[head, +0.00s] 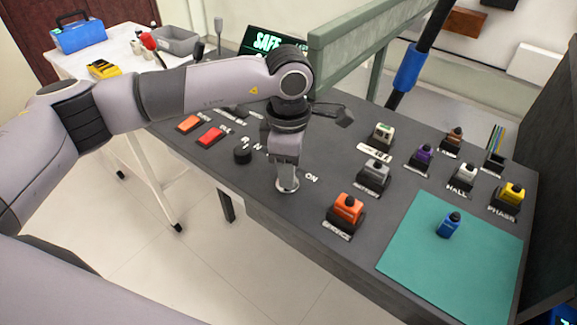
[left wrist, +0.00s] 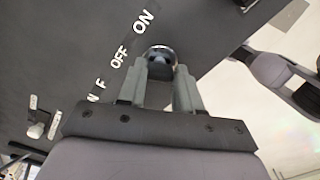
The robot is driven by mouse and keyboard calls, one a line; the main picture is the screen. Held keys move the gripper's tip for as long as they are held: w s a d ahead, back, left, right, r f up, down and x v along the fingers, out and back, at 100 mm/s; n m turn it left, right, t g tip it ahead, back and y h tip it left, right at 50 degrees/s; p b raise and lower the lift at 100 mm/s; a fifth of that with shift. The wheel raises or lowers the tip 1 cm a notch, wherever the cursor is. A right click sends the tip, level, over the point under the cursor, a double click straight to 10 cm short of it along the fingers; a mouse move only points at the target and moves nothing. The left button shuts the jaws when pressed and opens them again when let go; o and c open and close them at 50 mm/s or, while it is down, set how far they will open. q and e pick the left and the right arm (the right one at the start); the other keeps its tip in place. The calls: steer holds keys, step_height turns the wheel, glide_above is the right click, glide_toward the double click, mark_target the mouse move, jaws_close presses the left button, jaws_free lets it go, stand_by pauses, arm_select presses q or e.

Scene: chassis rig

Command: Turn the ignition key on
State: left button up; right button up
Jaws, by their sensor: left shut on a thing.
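The ignition switch shows as a round metal collar (head: 287,187) on the dark panel, just left of the white ON label (head: 312,178). My left gripper (head: 286,176) points down onto it. In the left wrist view, the two grey fingertips of the left gripper (left wrist: 161,68) are closed in at the dark round ignition switch (left wrist: 160,50). The fingers are shut on the key, which they mostly hide, so its turn angle cannot be told. The OFF label (left wrist: 120,57) and ON label (left wrist: 144,20) lie beside the switch. My right gripper is not in view.
A black knob (head: 242,156) and red rocker switches (head: 210,136) are left of the gripper. An orange-topped block (head: 346,210) and several coloured connectors stand to the right. A teal mat (head: 450,262) holds a blue piece (head: 449,225). A green rail (head: 375,36) runs behind.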

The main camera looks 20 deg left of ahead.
arm_select(q)
steer(key=shift+f+m+b, duration=0.15)
steer(key=shift+m+b, duration=0.7)
steer(key=shift+m, duration=0.05)
steer(key=m+b, duration=0.2)
steer(key=shift+m, duration=0.3)
steer(key=m+b, duration=0.1)
steer(key=m, duration=0.1)
steer(key=shift+m, duration=0.4)
steer(key=shift+m+b, duration=1.15)
steer(key=shift+m, duration=0.95)
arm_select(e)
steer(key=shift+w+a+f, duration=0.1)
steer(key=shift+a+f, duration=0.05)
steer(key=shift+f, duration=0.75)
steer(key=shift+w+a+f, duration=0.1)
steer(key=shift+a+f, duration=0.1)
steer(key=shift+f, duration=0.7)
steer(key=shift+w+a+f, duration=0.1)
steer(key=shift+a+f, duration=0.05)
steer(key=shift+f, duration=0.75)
arm_select(q)
steer(key=shift+r, duration=0.2)
steer(key=o, duration=1)
steer(key=shift+s, duration=0.1)
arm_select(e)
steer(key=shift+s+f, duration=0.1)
arm_select(q)
steer(key=shift+o, duration=0.2)
